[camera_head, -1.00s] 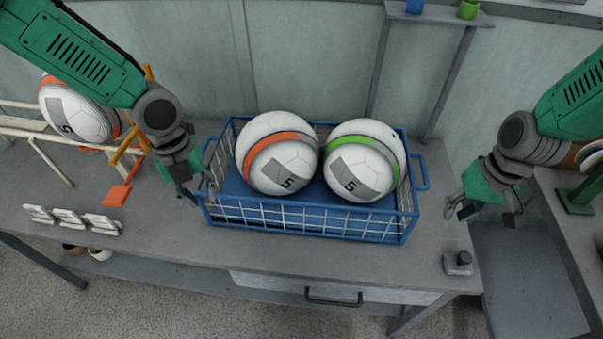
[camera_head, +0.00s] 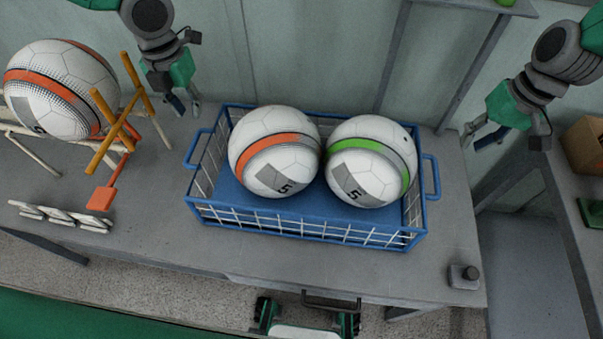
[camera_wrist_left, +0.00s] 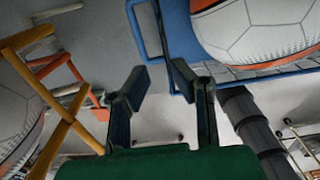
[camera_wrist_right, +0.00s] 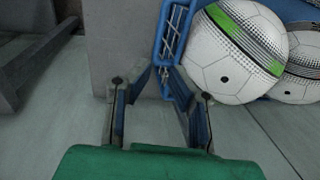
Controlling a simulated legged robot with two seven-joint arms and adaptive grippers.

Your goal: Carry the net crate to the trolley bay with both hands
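The blue net crate (camera_head: 300,228), with wire mesh sides, stands on the grey table. It holds a white ball with an orange band (camera_head: 274,150) and a white ball with a green band (camera_head: 370,160). Its left handle (camera_head: 192,150) and right handle (camera_head: 433,177) are free. My left gripper (camera_head: 185,106) is open and empty, beyond and above the left handle. My right gripper (camera_head: 480,138) is open and empty, up and right of the right handle. In the right wrist view the right handle (camera_wrist_right: 160,45) lies ahead of the fingers. I cannot identify the trolley bay.
Another orange-banded ball (camera_head: 60,90) rests on a white rack at the left, beside an orange frame (camera_head: 118,130). White pieces (camera_head: 60,216) lie at the front left. A small grey block (camera_head: 463,276) is at the front right. A cardboard box (camera_head: 583,145) stands on the right-hand surface.

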